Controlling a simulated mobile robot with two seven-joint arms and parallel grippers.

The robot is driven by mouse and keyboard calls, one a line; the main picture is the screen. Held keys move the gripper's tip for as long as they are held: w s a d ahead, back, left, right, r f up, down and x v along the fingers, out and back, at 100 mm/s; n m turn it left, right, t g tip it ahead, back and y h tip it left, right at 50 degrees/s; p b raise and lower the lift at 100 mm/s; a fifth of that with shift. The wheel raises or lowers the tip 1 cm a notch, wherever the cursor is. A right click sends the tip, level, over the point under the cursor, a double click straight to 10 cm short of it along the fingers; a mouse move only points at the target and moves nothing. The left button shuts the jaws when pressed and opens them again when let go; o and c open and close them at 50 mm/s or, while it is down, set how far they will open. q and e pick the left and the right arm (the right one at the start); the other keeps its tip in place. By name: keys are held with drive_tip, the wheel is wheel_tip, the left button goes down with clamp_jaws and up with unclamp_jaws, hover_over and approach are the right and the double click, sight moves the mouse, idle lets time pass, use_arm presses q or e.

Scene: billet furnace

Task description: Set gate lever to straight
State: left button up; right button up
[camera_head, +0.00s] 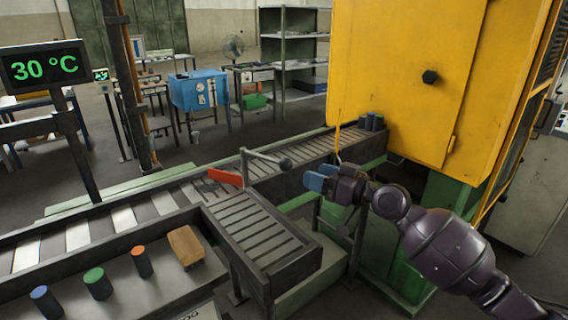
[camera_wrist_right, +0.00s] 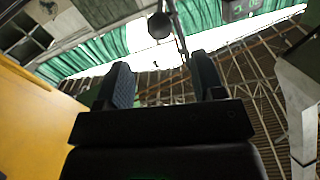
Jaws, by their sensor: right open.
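The gate lever (camera_head: 265,157) is a grey bar on a post beside the conveyor, with a dark ball knob (camera_head: 285,163) at its right end. An orange gate flap (camera_head: 225,177) stands at the junction, slanted across the rollers. My right gripper (camera_head: 318,178), with blue fingertips, is just right of and nearer than the knob, apart from it. In the right wrist view my gripper (camera_wrist_right: 162,75) is open and empty, and the dark knob (camera_wrist_right: 160,25) shows on its rod beyond the fingers. My left gripper is out of view.
A yellow furnace housing (camera_head: 410,80) stands close behind my right arm. Dark billets (camera_head: 371,121) sit on the conveyor near it. A side roller branch (camera_head: 255,230) runs toward the front. A tray at front left holds coloured cylinders (camera_head: 97,283) and a wooden block (camera_head: 186,245).

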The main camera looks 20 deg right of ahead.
sight(292, 166)
drive_tip(key=p+x, duration=0.1)
drive_tip(key=x, duration=0.7)
drive_tip(key=shift+w+a, duration=0.3)
drive_tip(key=shift+w, duration=0.2)
drive_tip(key=shift+w+a, duration=0.1)
drive_tip(key=c, duration=0.7)
clamp_jaws()
